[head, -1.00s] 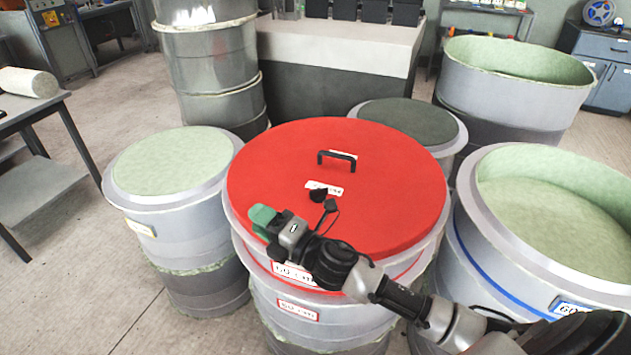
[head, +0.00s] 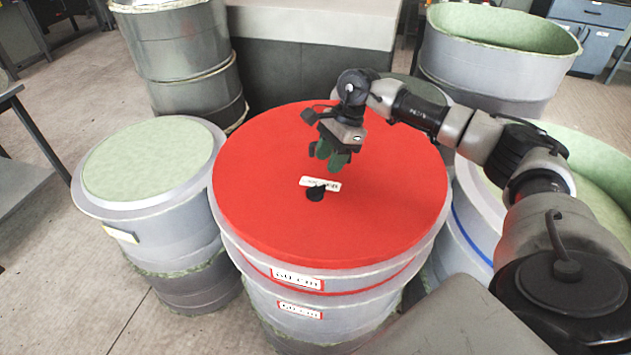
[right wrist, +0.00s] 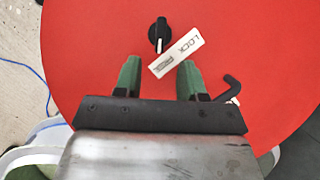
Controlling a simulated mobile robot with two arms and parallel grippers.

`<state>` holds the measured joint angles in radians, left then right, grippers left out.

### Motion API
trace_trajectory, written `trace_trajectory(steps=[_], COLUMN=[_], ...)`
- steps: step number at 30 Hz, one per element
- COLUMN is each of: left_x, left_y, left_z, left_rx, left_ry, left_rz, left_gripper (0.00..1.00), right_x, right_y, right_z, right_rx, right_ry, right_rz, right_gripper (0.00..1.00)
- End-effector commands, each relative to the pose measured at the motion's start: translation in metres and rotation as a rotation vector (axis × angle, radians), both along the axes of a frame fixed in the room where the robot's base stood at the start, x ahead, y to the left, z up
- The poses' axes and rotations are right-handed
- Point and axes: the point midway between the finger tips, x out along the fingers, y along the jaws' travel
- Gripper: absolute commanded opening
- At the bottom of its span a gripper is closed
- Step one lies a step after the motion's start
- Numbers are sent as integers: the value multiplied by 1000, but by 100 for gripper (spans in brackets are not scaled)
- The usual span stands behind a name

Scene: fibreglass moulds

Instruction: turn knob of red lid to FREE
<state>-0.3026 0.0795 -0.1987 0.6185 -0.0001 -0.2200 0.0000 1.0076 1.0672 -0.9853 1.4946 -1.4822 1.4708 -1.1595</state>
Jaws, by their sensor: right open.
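The red lid (head: 255,190) lies flat on a grey drum. Its small black knob (head: 316,193) stands beside a white label (head: 333,184). In the right wrist view the knob (right wrist: 158,32) has a white pointer line aimed down beside the label (right wrist: 177,52), which reads LOCK and FREE; I cannot tell which word it marks. My right gripper (head: 332,161) is over the lid, behind the knob in the head view, with green fingers pointing down. In the right wrist view its fingers (right wrist: 157,80) are apart with nothing between them. My left gripper is not in view.
The lid's black handle (right wrist: 231,86) is near my right fingers and mostly hidden in the head view. A green-topped drum (head: 150,160) stands to the left, metal drums (head: 180,50) behind it, and an open mould (head: 490,60) at the back right.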

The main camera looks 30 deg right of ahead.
Motion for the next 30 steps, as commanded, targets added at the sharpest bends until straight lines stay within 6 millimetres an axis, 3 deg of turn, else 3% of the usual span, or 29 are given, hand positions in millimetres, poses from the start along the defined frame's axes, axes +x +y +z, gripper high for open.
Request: trace_trajectory(steps=[6,12,24,26,30], left_x=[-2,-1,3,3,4], left_y=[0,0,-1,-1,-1], left_z=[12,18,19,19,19], left_rx=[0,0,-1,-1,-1], left_ry=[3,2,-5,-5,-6], left_rz=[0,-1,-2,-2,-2], left_gripper=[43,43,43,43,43], right_x=[1,2,2,2,3], right_y=[18,29,32,32,32], right_z=[-38,-64,-74,-74,-74], right_rx=[3,4,4,4,4], right_ry=[3,2,-1,-1,-1], right_rz=[2,1,0,0,0], right_gripper=[40,40,40,34,13])
